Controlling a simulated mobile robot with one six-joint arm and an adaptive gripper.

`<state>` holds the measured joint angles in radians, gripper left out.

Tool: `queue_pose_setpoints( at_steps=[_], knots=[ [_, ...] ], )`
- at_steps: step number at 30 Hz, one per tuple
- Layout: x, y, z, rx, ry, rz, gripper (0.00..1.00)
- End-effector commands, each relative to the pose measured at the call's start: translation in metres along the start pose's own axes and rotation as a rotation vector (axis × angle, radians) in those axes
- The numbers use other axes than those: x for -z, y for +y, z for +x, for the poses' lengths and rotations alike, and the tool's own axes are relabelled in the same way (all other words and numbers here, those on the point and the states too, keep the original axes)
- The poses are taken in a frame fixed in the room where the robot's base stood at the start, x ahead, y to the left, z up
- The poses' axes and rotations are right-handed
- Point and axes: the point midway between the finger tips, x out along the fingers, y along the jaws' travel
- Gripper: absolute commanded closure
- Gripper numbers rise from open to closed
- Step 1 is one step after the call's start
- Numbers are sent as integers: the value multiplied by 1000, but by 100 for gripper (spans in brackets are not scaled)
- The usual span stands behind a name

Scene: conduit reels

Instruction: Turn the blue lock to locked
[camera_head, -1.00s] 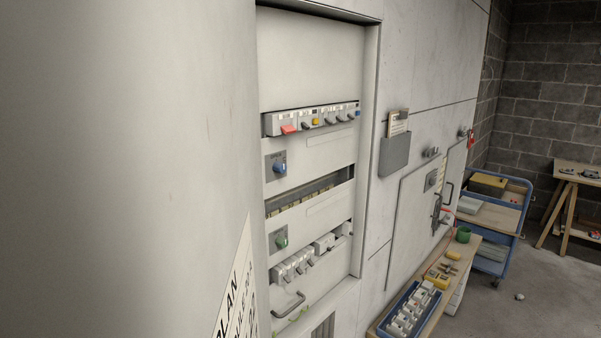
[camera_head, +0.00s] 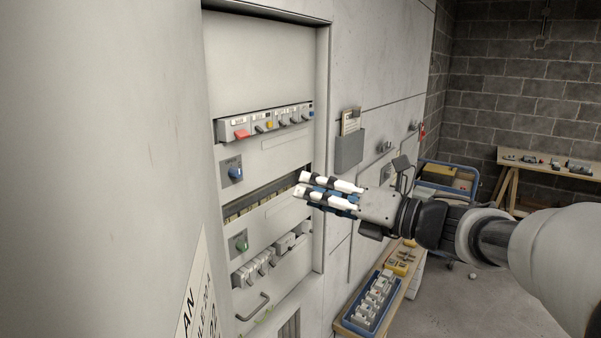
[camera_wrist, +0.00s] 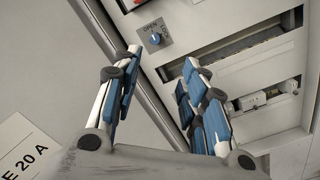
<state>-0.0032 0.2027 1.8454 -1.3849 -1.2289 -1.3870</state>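The blue lock (camera_head: 235,173) is a small blue knob on a grey square plate in the cabinet, below the upper breaker row. In the wrist view the blue knob (camera_wrist: 155,39) sits beyond my fingertips, on a plate with "OPEN" and "LOCK" lettering. Its pointer direction is hard to tell. My gripper (camera_head: 299,190) reaches in from the right, in front of the cabinet opening and right of the knob, apart from it. In the wrist view my gripper (camera_wrist: 161,60) has its two blue-and-white fingers spread apart with nothing between them.
A green knob (camera_head: 239,242) sits below on a similar plate. The upper breaker row (camera_head: 266,122) has a red and a yellow lever. A handle (camera_head: 253,306) sticks out low. A grey document holder (camera_head: 349,150) hangs right of the opening. A blue tray (camera_head: 352,322) lies on the bench.

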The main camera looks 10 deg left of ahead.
Motion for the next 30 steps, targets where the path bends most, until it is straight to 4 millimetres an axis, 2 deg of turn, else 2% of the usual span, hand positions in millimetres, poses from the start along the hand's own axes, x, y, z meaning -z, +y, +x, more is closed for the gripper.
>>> queue_pose_setpoints(
  at_steps=[5, 8, 21, 27, 30],
  knots=[
    [6, 3, 11, -31, 27, -25, 61],
    [7, 4, 26, -32, 28, -24, 61],
    [9, 7, 122, -31, 25, -22, 61],
    [9, 7, 156, -29, 25, -21, 61],
    [9, 7, 167, -27, 23, -22, 61]
  ],
)
